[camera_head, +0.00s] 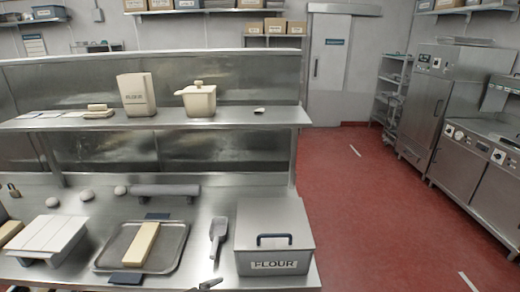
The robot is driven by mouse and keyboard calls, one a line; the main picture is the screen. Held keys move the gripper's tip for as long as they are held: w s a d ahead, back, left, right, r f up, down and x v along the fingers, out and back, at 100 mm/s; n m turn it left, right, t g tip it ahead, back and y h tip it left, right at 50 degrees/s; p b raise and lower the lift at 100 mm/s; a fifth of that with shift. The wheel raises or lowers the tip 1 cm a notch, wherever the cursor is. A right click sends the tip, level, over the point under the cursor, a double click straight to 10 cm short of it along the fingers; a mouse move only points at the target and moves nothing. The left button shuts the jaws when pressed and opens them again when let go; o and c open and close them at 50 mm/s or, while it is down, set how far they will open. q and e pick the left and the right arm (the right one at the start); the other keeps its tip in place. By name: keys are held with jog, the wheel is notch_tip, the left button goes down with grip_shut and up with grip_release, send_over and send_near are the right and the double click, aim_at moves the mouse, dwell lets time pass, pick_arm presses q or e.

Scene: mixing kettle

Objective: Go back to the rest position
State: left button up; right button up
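Neither of my grippers can be made out in the head view. A small dark and grey thing (207,284) is cut off by the bottom edge; I cannot tell what it is. The steel counter (205,195) holds a metal bin labelled FLOUR (273,240) with a closed lid and a dark blue handle. A grey scoop (218,238) lies left of the bin. A metal tray (178,240) holds a long pale yellow block (138,246). On the shelf (255,116) above stand a cream labelled container (137,94) and a cream lidded pot with a spout (198,99).
Dark blue pads (126,278) lie at the tray's ends. Red floor (355,200) is open at right, before steel appliances (425,105).

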pick_arm(q)
jog(key=s+a+f+n+g+y, duration=0.2)
jog(key=s+a+f+n+g, duration=0.15)
jog(key=s+a+n, duration=0.45)
jog(key=s+a+f+n+g+y, duration=0.25)
jog(key=s+a+f+n, duration=0.25)
jog(key=s+n, duration=0.65)
jog(key=s+f+m+g+b, duration=0.1)
jog(key=s+f+b, duration=0.2)
jog(key=f, duration=1.4)
jog(key=s+f+m+b, duration=0.1)
jog(key=s+f+b, duration=0.15)
jog(key=f, duration=1.45)
jog(key=s+a+f+b, duration=0.1)
jog(key=s+f+b, duration=0.1)
jog(key=s+f, duration=0.5)
jog(key=s+a+f+g+b, duration=0.1)
jog(key=s+a+f+b, duration=0.1)
jog(key=s+f, duration=0.6)
notch_tip(320, 180, down, 3)
jog(key=shift+s+r+b, duration=0.15)
jog(key=shift+s+b, duration=0.05)
jog(key=shift+b, duration=0.1)
